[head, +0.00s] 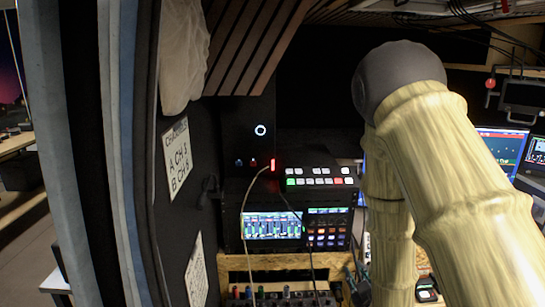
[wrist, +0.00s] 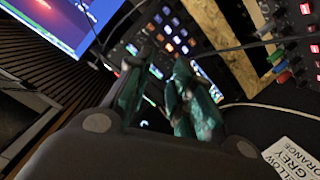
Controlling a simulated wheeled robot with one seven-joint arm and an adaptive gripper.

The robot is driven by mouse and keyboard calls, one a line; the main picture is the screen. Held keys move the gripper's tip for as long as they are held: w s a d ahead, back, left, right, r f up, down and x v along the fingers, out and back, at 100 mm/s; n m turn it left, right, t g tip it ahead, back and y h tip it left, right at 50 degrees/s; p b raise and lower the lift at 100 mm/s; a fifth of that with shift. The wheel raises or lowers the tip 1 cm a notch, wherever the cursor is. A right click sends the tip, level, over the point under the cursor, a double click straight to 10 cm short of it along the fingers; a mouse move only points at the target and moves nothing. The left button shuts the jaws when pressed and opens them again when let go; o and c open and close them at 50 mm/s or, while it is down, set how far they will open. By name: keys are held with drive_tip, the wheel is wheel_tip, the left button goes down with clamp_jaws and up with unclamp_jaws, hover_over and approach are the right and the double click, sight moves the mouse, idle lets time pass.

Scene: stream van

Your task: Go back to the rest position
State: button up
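My gripper (wrist: 165,60) shows in the wrist view with its teal fingers apart and nothing held between them. It points toward a panel of lit buttons (wrist: 170,35), apart from it as far as I can tell. In the head view my arm comes down the right side, and the gripper is mostly hidden behind its pale links.
A switcher with lit buttons (head: 318,178) sits above a console with a bright screen (head: 272,225) on a wooden rack (head: 280,262). A cable (head: 243,215) hangs in front. Monitors (head: 503,145) stand at right. A dark wall with a paper sign (head: 175,158) is at left.

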drive_tip(key=s+f+m+g+b, duration=0.2)
drive_tip(key=s+f+g, duration=0.2)
drive_tip(key=s+f, duration=0.6)
drive_tip(key=s+f+m+g+b, duration=0.1)
drive_tip(key=s+f+g+b, duration=0.15)
drive_tip(key=s+f, duration=0.8)
drive_tip(key=s+f+m+g+b, duration=0.2)
drive_tip(key=s+f+g, duration=0.3)
drive_tip(key=f, duration=1.1)
drive_tip(key=s+f+m+g+b, duration=0.1)
drive_tip(key=s+f+g, duration=0.3)
drive_tip(key=s, duration=0.9)
wheel_tip(320, 180, down, 2)
drive_tip(key=shift+a+f+b, duration=0.25)
drive_tip(key=shift+b, duration=0.2)
drive_tip(key=shift+s, duration=0.1)
